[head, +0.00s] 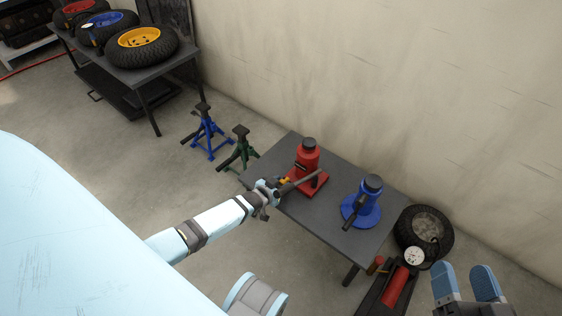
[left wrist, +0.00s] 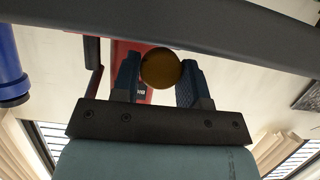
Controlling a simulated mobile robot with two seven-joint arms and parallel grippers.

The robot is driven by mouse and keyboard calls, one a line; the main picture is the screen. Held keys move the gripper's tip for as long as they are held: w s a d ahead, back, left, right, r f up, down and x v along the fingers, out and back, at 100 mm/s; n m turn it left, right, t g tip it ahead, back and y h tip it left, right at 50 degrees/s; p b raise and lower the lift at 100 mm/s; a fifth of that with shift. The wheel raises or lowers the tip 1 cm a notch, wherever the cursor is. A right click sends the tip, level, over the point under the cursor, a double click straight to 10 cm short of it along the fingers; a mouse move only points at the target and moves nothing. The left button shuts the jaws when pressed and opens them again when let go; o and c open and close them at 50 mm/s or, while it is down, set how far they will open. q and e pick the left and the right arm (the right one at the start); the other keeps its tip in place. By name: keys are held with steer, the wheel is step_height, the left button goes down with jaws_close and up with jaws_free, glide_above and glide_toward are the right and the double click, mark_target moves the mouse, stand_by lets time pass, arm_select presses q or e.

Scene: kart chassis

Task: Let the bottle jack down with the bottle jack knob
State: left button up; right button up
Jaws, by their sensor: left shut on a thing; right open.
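A red bottle jack (head: 307,158) with a dark top stands upright on a small grey table (head: 290,211). My left gripper (head: 281,184) reaches in from the left at the jack's base. It is shut on a round yellow-brown knob, the bottle jack knob (left wrist: 161,68), which sits between both fingers in the left wrist view; the red jack body (left wrist: 128,54) is behind it. A grey bar, perhaps the jack's handle, passes close by the gripper in the head view. My right gripper (head: 467,284) is open and empty at the lower right, away from the table.
A blue bottle jack (head: 362,203) stands right of the red one. A tyre (head: 424,231) and a floor jack with a red cylinder (head: 396,286) are at the right. Blue (head: 207,138) and green (head: 240,150) stands are on the floor behind left.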

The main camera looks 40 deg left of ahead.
arm_select(q)
steer(key=shift+a+r, duration=0.1)
steer(key=shift+a+n+h, duration=0.1)
steer(key=shift+n+h, duration=0.4)
steer(key=shift+n, duration=0.1)
steer(key=shift+f+n+h+b, duration=0.2)
steer(key=shift+n+h+b, duration=0.3)
steer(key=shift+n, duration=0.5)
steer(key=shift+r, duration=0.1)
steer(key=o, duration=0.9)
arm_select(e)
steer(key=shift+f+g, duration=0.3)
steer(key=shift+f, duration=0.3)
